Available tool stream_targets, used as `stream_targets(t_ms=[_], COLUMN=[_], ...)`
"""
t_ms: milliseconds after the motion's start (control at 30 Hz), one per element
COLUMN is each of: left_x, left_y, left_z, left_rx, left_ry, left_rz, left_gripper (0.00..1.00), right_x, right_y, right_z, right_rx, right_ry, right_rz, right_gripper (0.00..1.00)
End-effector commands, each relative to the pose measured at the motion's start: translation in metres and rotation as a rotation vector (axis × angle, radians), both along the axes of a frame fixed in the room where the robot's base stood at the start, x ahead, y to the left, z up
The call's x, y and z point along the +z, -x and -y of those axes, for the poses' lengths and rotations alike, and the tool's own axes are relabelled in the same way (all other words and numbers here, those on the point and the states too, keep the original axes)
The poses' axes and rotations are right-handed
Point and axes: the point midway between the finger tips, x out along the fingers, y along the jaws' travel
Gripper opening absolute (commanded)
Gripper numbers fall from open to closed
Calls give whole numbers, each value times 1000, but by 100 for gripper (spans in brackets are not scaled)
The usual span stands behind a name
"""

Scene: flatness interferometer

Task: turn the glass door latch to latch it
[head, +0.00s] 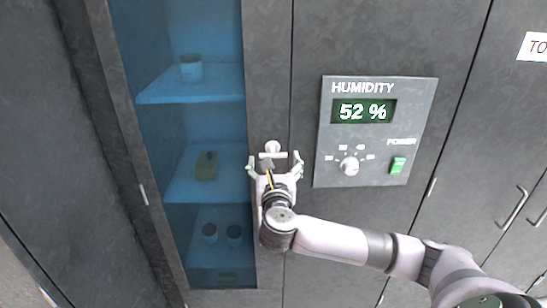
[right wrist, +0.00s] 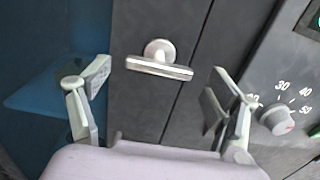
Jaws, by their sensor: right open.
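The glass door (head: 205,120) is a blue-tinted pane in a dark frame, at the left of the head view. It looks closed. Its latch (head: 272,149) is a light metal bar on a round knob, on the frame right of the glass. In the right wrist view the latch (right wrist: 159,67) lies across, nearly level, close to the door's right seam. My right gripper (head: 274,163) is open. Its fingers (right wrist: 148,92) stand apart on either side of the latch, and no finger visibly touches it. My left gripper is not in view.
A humidity panel (head: 375,178) with a display, knob (head: 349,166) and green power switch (head: 398,165) is just right of my right gripper. Behind the glass, shelves (head: 190,97) hold a cup (head: 191,68), a block (head: 206,166) and dark containers. More dark cabinet doors are at right.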

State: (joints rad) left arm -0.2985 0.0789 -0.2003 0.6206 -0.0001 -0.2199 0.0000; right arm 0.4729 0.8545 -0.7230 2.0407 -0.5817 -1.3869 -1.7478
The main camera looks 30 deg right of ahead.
Motion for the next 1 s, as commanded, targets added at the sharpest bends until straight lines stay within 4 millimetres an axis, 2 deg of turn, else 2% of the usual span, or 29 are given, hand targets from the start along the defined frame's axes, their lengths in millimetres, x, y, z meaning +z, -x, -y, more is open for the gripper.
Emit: stream_targets(t_ms=[133, 400, 1000], left_x=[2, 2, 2], left_y=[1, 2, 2], left_z=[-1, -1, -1], left_rx=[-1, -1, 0], left_ry=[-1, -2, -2], left_rz=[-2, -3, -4], left_gripper=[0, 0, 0], right_x=[0, 0, 0], right_y=[-7, -7, -7], right_z=[4, 4, 4], right_rx=[0, 1, 0], right_ry=[0, 0, 0], right_rz=[0, 0, 0], right_gripper=[82, 82, 42])
